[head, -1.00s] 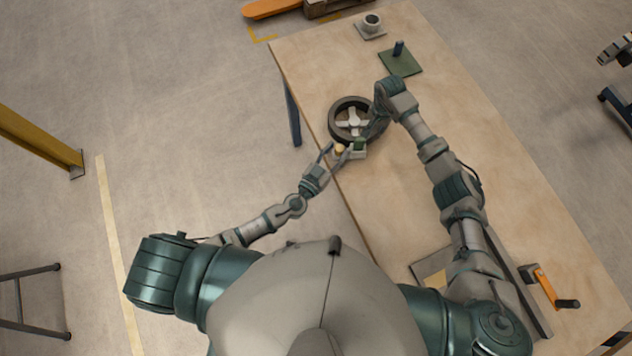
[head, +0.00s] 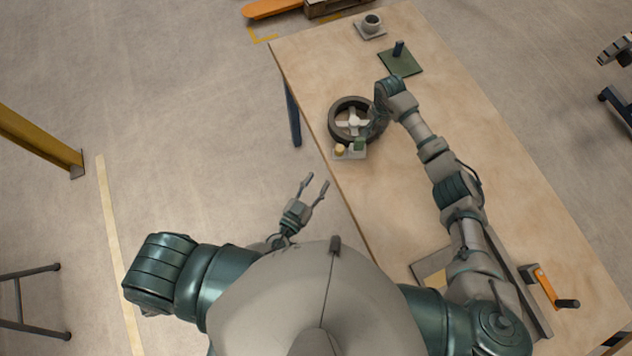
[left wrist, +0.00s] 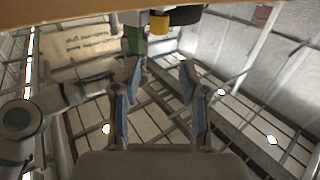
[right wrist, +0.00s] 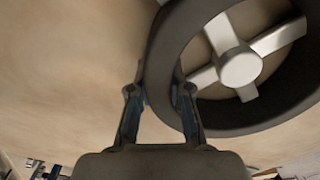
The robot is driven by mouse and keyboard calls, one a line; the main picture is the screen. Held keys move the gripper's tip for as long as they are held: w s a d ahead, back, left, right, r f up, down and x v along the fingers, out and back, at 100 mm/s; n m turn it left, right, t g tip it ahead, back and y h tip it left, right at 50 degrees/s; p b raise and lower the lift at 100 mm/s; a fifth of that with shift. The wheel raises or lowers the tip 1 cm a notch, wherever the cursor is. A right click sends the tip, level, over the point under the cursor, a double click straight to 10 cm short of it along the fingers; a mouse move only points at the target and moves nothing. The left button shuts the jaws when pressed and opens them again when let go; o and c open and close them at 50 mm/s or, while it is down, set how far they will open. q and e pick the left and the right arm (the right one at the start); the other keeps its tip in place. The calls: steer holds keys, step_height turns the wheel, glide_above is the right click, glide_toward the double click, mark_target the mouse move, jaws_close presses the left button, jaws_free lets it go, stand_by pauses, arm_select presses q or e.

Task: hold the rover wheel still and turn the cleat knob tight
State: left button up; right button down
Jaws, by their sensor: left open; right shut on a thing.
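The rover wheel (head: 335,122) is a dark ring with pale spokes, lying near the table's left edge. My right gripper (head: 373,127) is shut on its rim from the right; the right wrist view shows the rim (right wrist: 164,65) between the fingers (right wrist: 160,95). Beside the wheel's near side is a small grey block with a yellowish knob (head: 340,150) and a green part (head: 359,145). The knob also shows in the left wrist view (left wrist: 185,15), beyond the fingers. My left gripper (head: 317,180) is open and empty, off the table's left edge, clear of the knob.
A cup (head: 372,22) on a grey plate and a green plate with a blue post (head: 400,62) stand at the table's far end. The middle of the wooden table (head: 480,150) is clear.

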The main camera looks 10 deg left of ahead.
arm_select(q)
steer(key=shift+w, duration=0.1)
steer(key=m+g+h, duration=0.1)
steer(key=m+g, duration=0.2)
steer(key=g, duration=0.2)
glide_toward(336, 151)
steer(key=shift+g, duration=0.3)
steer(key=x, duration=1)
steer(key=shift+w+d+r, duration=0.1)
steer(key=shift+w+r, duration=0.1)
steer(key=shift+w, duration=0.2)
